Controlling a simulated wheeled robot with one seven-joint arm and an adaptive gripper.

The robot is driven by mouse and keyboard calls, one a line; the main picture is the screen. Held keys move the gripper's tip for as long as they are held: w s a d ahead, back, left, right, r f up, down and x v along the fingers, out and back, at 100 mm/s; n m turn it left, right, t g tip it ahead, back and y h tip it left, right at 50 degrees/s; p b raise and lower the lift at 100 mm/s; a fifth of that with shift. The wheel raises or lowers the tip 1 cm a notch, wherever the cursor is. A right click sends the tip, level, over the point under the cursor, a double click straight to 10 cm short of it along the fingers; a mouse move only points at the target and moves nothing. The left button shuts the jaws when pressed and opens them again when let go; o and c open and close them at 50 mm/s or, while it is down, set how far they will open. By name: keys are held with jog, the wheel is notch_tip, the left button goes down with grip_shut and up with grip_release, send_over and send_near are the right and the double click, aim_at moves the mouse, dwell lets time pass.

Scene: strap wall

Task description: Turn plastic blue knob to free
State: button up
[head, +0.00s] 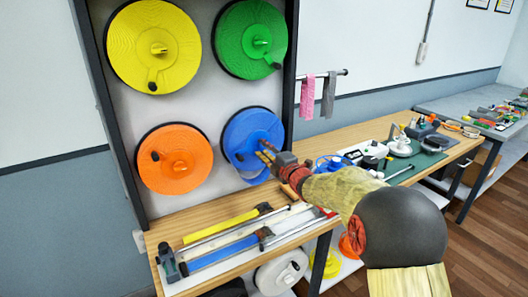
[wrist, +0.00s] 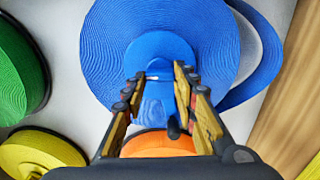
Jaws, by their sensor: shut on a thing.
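The blue strap reel (head: 255,128) is at the lower right of the wall panel, and it fills the upper middle of the wrist view (wrist: 110,50). A loop of blue strap (wrist: 268,65) hangs off its side. My gripper (head: 264,152) is at the front of this reel. In the wrist view my gripper (wrist: 163,85) has a finger on each side of the plastic blue knob (wrist: 158,88) at the hub and is shut on it. The fingers partly cover the knob, and in the head view my gripper hides most of it.
Yellow (head: 130,30), green (head: 240,25) and orange (head: 190,140) reels share the panel (head: 200,95). A bench (head: 170,235) below holds clamps and strap tools. Pink (head: 307,95) and grey (head: 329,95) cloths hang at right. My arm reaches over the bench corner.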

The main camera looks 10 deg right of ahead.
jog(key=shift+f, duration=0.1)
jog(key=o, duration=1.2)
jog(key=shift+c, duration=0.2)
jog(key=v, duration=1.2)
